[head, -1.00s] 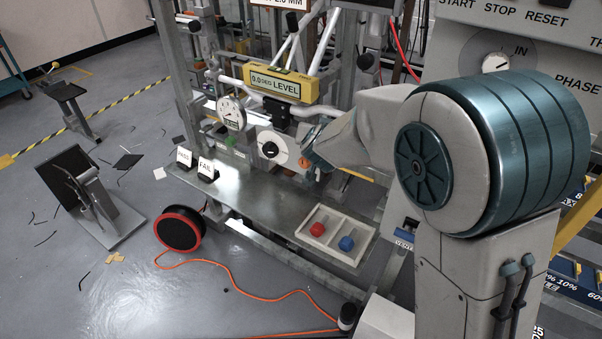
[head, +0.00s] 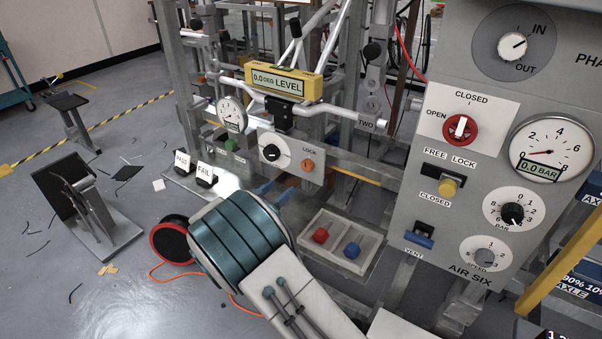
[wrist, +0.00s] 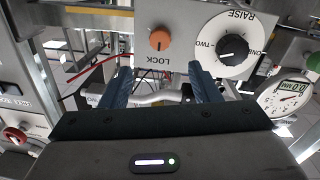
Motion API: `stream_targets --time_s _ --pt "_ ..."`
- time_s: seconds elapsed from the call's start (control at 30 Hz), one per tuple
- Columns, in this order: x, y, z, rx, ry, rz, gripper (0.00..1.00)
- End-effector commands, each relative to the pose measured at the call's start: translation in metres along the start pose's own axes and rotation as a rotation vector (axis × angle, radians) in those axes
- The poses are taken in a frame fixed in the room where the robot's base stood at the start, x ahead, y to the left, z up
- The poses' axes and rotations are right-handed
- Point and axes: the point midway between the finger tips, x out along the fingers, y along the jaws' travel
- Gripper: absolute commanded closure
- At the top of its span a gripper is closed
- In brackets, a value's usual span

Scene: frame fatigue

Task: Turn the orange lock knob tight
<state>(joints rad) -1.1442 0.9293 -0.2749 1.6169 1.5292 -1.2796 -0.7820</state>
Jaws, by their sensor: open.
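The orange lock knob (head: 308,165) sits on a pale panel on the bench fixture, right of a black knob in a white dial. In the wrist view, which is upside down, the orange knob (wrist: 159,39) shows above the word LOCK, beyond the fingertips and roughly centred between them. My gripper (wrist: 160,75) is open, with its two blue fingers apart and nothing between them. In the head view my gripper (head: 275,192) is below and left of the knob, apart from it and partly hidden by my arm.
A tray (head: 372,256) with a red and a blue knob lies right of my arm. PASS and FAIL blocks (head: 192,168) stand left. A yellow level display (head: 284,83) is mounted above the panel. A grey control panel (head: 460,200) stands at right.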

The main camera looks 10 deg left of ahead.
Motion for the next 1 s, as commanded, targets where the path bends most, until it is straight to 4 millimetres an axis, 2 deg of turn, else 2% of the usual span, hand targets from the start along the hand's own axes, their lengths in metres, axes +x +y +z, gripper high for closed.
stream_targets --time_s 0.1,0.3,0.5,0.7,0.93,0.97,1.0 --pt "0.028 0.000 0.002 0.000 0.000 0.002 0.44" --pt "0.070 0.000 0.001 0.001 0.000 0.001 0.44" --pt "0.098 0.000 0.001 0.001 0.000 -0.001 0.44" --pt "0.109 -0.001 0.000 0.000 -0.001 -0.003 0.44" --pt "0.110 -0.001 0.000 0.000 -0.001 -0.003 0.44" --pt "0.110 -0.001 0.000 0.000 -0.001 -0.003 0.47" --pt "0.109 -0.001 0.000 0.000 -0.001 -0.003 0.58"
